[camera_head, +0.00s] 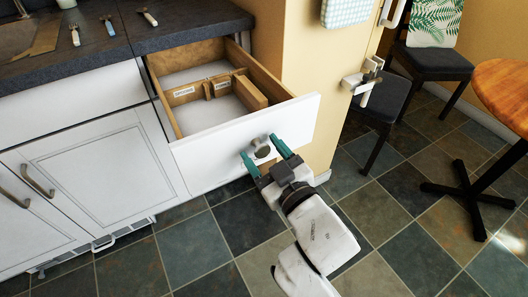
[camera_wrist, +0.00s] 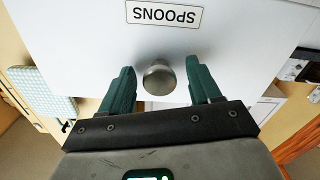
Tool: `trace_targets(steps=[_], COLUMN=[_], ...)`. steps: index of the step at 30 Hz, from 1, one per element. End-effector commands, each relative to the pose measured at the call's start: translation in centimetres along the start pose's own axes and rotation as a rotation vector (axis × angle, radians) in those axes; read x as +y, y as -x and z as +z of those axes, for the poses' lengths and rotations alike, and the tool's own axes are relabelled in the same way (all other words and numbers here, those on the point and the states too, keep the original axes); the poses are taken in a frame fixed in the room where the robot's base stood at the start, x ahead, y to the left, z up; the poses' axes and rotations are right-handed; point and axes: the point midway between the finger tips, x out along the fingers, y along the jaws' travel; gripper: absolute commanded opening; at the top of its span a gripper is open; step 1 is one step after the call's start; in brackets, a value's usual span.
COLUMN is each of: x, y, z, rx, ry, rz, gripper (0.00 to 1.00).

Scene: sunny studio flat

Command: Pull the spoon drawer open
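The spoon drawer (camera_head: 240,132) is pulled out from under the dark counter, showing a wooden inside with labelled dividers (camera_head: 205,87). Its white front carries a SPOONS label in the wrist view (camera_wrist: 164,14). A round metal knob (camera_wrist: 159,78) sits on the front. My gripper (camera_head: 266,154) is at the drawer front with its green fingers apart, one on each side of the knob. In the wrist view my gripper (camera_wrist: 160,88) shows gaps between the knob and both fingers, so it is not clamped.
Several utensils (camera_head: 109,25) lie on the dark counter (camera_head: 185,22) above. White cabinet doors (camera_head: 95,165) are left of the drawer. A yellow wall end (camera_head: 308,75) is close to its right side. Chairs (camera_head: 432,62) and a round wooden table (camera_head: 505,88) stand farther right. The tiled floor (camera_head: 225,265) in front is clear.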

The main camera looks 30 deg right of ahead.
Motion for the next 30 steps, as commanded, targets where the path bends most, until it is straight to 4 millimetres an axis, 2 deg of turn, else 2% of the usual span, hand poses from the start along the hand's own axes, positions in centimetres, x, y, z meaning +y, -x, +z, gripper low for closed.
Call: trace_targets(steps=[6, 10, 24, 30], x=[0.0, 0.0, 0.0, 0.0], y=[0.1, 0.9, 8.6, 10.4], z=[0.0, 0.0, 0.1, 0.1], rx=[0.001, 0.000, -0.003, -0.001], ry=[0.000, 0.001, -0.001, 0.000], rz=[0.001, 0.000, 0.001, 0.001], gripper=[0.63, 0.63, 0.63, 0.63])
